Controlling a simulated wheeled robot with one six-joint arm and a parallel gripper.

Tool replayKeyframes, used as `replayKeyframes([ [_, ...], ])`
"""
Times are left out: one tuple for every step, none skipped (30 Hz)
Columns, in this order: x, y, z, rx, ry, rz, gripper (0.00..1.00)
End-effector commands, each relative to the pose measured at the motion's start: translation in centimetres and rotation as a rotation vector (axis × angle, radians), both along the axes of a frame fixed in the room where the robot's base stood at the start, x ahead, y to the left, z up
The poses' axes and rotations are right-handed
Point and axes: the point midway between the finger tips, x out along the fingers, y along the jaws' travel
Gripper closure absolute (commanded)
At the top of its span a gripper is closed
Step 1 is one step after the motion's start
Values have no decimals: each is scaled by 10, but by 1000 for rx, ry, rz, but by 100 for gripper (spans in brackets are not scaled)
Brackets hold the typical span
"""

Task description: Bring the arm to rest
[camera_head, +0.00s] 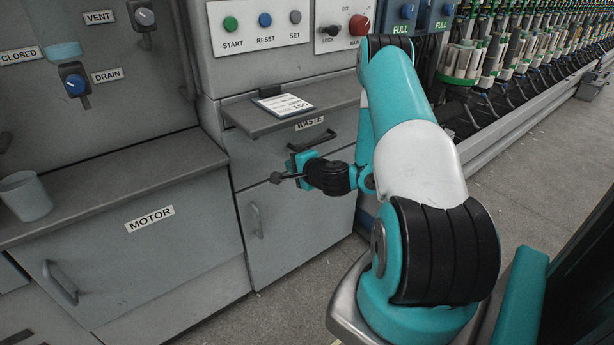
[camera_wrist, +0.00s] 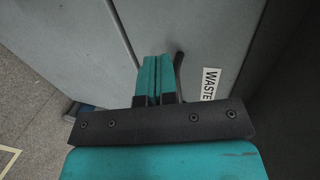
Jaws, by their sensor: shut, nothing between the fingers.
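My gripper (camera_head: 276,178) is at the end of my teal and white arm, in front of the grey cabinet (camera_head: 272,225) below the WASTE label (camera_head: 309,123). In the wrist view, the two teal fingers of my gripper (camera_wrist: 157,60) lie side by side with no gap and hold nothing. The fingers point at the grey cabinet front. A dark handle (camera_wrist: 178,70) shows just right of the fingertips; I cannot tell whether they touch it. My arm is bent, with its forearm raised and the wrist low.
A grey cup (camera_head: 25,196) stands on the MOTOR counter (camera_head: 120,180) at left. A paper clipboard (camera_head: 283,104) lies on the small shelf above the WASTE drawer. Start, reset and set buttons (camera_head: 265,20) are above. A spindle row (camera_head: 510,60) runs back right. Floor (camera_head: 540,170) at right is open.

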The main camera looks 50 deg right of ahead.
Motion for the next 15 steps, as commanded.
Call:
replayKeyframes([
  [-11,-1,-3,3,-1,-8,100],
  [-12,-1,-3,-3,-3,-6,100],
  [-15,0,-2,-3,-2,-4,100],
  [-18,1,-2,-3,-2,-5,100],
  [-21,1,-1,-3,-2,-5,100],
  [-25,3,1,-3,-2,-4,100],
  [-27,4,2,-2,-2,-4,100],
  [-30,5,3,-3,-2,-4,100],
  [-34,5,5,-2,-2,-6,100],
  [-38,6,7,-3,-1,-5,100],
  [-40,7,8,-1,-1,-4,100],
  [-44,7,10,-2,-2,-5,100],
  [-46,8,11,-1,-1,-5,100],
  [-47,8,12,-1,-1,-4,100],
  [-49,9,14,-1,-1,-3,100],
])
